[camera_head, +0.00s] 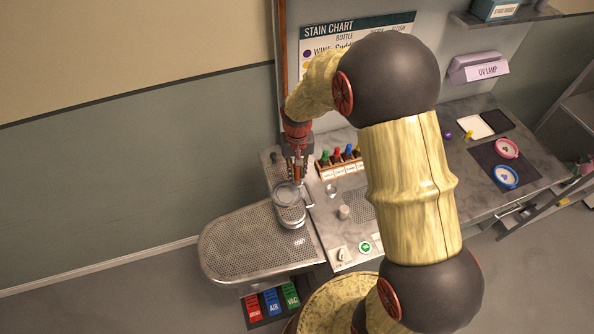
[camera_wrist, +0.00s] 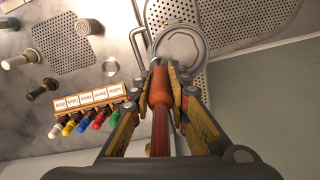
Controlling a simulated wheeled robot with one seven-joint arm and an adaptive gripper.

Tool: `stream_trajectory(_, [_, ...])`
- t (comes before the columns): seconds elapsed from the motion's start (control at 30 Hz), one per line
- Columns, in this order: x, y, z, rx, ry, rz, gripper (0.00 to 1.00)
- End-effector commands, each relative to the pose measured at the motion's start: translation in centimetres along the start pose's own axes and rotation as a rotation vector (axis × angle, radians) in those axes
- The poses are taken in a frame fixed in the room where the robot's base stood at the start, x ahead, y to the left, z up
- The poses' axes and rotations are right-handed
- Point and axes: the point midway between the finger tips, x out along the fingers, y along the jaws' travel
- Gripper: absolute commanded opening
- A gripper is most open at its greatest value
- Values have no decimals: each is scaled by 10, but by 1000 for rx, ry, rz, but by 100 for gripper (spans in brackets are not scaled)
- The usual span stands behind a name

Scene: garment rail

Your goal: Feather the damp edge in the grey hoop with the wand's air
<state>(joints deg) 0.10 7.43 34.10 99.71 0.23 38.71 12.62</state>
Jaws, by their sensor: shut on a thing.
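My gripper (camera_head: 297,168) is shut on the wand (camera_wrist: 159,95), whose orange-red handle runs between the fingers in the wrist view. The grey hoop (camera_head: 286,192) lies on a small round stand on the perforated board, just below my gripper in the head view. In the wrist view the hoop (camera_wrist: 204,46) is beyond the wand's front end, partly hidden by the wand and fingers. The wand's tip is over or close to the hoop; I cannot tell the gap.
A rack of bottles (camera_wrist: 92,98) with coloured caps stands beside the hoop. Pedals marked AIR (camera_head: 272,301) and VAC (camera_head: 291,294) are on the floor below the perforated board (camera_head: 240,245). Pink (camera_head: 507,148) and blue (camera_head: 506,177) hoops lie on a dark mat at the right.

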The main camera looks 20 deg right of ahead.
Motion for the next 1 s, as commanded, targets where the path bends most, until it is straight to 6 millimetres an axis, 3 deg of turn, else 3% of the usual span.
stream_trajectory(0.47, [0, -1, -1, 0, 1, 0, 0])
stream_trajectory(1.0, [0, -12, -20, -1, 1, 0, 0])
